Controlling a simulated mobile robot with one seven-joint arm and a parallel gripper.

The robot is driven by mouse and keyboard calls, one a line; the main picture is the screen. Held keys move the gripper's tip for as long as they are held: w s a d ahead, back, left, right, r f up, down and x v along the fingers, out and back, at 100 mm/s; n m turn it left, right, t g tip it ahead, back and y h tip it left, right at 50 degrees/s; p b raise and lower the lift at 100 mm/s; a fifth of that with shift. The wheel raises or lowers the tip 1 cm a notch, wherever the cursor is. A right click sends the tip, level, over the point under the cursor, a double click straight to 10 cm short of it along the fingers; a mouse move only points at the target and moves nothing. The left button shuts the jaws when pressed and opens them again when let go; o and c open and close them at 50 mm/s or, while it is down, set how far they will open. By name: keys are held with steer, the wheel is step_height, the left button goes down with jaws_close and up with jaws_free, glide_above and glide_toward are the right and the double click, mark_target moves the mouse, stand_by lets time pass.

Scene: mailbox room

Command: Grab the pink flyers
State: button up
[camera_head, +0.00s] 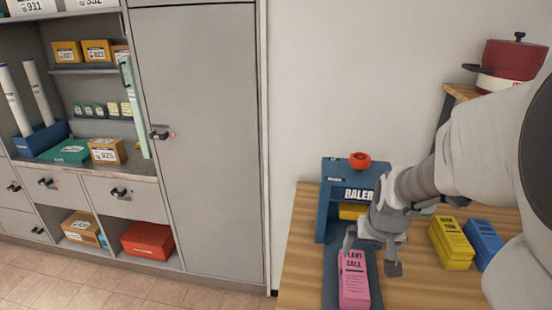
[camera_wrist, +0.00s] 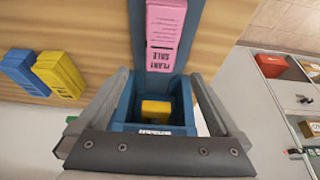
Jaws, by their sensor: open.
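The pink flyers (camera_head: 354,284) are a bundle with black print reading "PLANT SALE". They lie on the blue bed in front of the baler (camera_head: 334,200) on the wooden table. In the wrist view the pink flyers (camera_wrist: 165,38) are at the top centre, beyond my fingertips. My gripper (camera_head: 372,256) is open and empty, pointing down above the baler bed at the rear end of the pink flyers. In the wrist view my gripper (camera_wrist: 158,76) has its two fingers spread, with nothing between them. I cannot tell its exact height above the bundle.
A yellow bundle (camera_head: 451,243) and a blue bundle (camera_head: 484,244) lie to the right on the table (camera_head: 420,292). A yellow block (camera_wrist: 155,108) sits inside the baler, which has a red knob (camera_head: 360,160) on top. A red pot (camera_head: 508,62) stands at the back right.

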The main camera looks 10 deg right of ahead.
mark_target(354, 268)
steer(key=b+x, duration=0.6)
steer(key=x, duration=1)
steer(key=shift+w+a+b, duration=0.15)
steer(key=shift+b, duration=0.15)
steer(key=shift+r, duration=0.1)
jaws_close()
steer(key=shift+r+p, duration=0.4)
steer(key=shift+r, duration=0.2)
steer(key=r, duration=0.1)
steer(key=r+p, duration=0.2)
steer(key=shift+s+d+r, duration=0.2)
steer(key=shift+d+r, duration=0.1)
steer(key=s+d+r+p, duration=0.6)
steer(key=s+d, duration=0.1)
steer(key=d, duration=0.1)
steer(key=shift+s, duration=0.2)
